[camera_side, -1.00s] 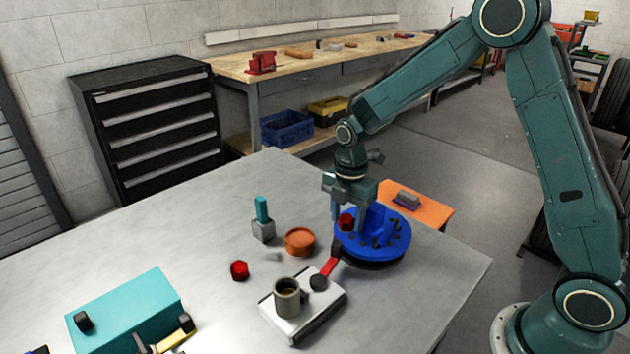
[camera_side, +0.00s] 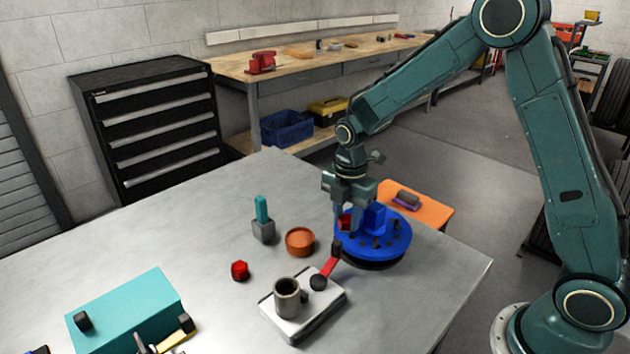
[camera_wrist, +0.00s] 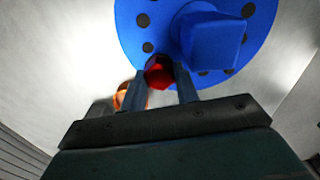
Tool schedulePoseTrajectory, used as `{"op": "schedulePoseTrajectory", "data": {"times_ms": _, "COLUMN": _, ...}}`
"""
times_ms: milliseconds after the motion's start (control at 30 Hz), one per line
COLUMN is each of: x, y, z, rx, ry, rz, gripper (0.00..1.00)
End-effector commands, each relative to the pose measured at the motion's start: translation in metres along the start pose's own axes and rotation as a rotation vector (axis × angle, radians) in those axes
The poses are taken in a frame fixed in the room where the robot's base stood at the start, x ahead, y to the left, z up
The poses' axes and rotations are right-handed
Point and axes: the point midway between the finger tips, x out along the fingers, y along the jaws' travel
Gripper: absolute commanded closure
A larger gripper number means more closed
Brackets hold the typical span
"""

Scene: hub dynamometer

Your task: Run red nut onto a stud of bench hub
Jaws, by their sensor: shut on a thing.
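The red nut (camera_side: 345,222) is between the fingers of my gripper (camera_side: 349,226), over the left part of the blue bench hub (camera_side: 398,238). The gripper is shut on it and points down. A finger hides part of the nut in the side view. The hub is a round blue disc with a raised blue block in the middle and several dark studs around it. In the wrist view the nut (camera_wrist: 158,74) sits between the two fingertips at the near edge of the hub (camera_wrist: 130,20). I cannot tell whether it touches a stud.
A second red nut (camera_side: 240,271) lies on the grey table (camera_side: 180,245). Near it stand an orange bowl (camera_side: 300,241), a grey block with a teal handle (camera_side: 263,229) and a white scale-like box with a cup (camera_side: 287,298). A red-handled lever (camera_side: 329,267) is close to the hub.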

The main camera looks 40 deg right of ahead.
Motion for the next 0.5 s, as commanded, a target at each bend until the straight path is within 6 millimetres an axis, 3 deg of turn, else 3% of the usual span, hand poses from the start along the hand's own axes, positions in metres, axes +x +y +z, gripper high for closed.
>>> {"op": "schedulePoseTrajectory", "data": {"times_ms": 500, "x": 0.0021, "y": -0.005, "z": 0.0007, "rx": 0.416, "ry": -0.003, "rz": -0.016, "gripper": 1.0}}
